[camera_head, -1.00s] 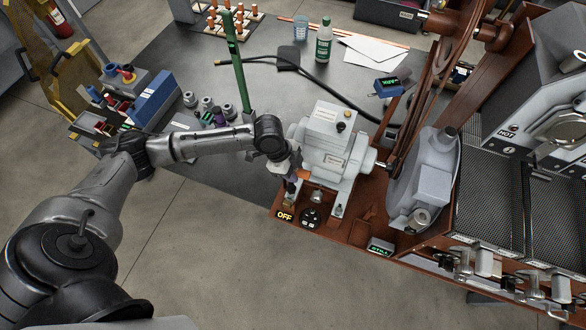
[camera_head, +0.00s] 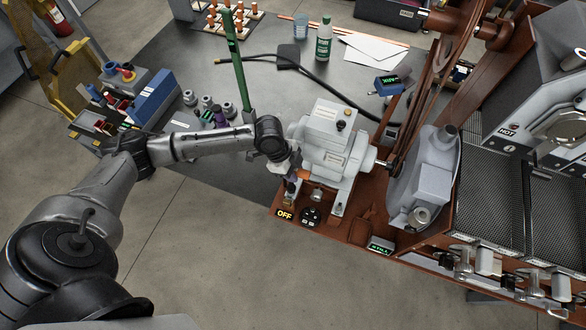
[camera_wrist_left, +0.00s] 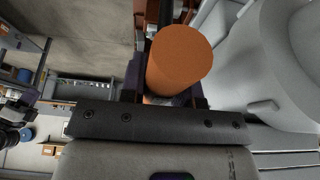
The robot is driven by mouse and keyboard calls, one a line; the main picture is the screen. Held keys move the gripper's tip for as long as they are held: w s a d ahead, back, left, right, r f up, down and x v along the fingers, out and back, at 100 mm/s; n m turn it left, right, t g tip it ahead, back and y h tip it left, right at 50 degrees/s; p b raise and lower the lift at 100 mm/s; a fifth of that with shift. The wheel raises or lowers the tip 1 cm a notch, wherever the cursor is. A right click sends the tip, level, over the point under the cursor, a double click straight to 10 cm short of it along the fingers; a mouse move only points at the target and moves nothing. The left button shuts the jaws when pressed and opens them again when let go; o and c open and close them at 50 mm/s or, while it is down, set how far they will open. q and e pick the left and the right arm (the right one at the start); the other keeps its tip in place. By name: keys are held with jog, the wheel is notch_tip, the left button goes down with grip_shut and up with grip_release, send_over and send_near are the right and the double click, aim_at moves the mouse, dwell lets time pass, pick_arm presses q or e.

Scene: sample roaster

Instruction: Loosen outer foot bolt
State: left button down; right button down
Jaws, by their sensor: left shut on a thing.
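A grey motor (camera_head: 318,133) with feet stands on the reddish-brown base (camera_head: 350,226) of the roaster. My left gripper (camera_head: 291,186) is at the motor's left front foot, low beside the housing. In the left wrist view, its fingers are shut on an orange cylindrical handle (camera_wrist_left: 181,60), which also shows as a small orange patch in the head view (camera_head: 303,174). The outer foot bolt is hidden by the gripper and the handle, so I cannot tell whether the tool touches it. My right gripper is not in view.
An OFF sign (camera_head: 285,215) and a round black fitting (camera_head: 311,216) sit at the base's front edge. A green post (camera_head: 239,62) rises behind my left forearm. A black cable (camera_head: 325,82) crosses the dark table. Open floor lies in front.

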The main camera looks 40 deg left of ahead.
pick_arm(q)
jog(key=shift+f, duration=1.15)
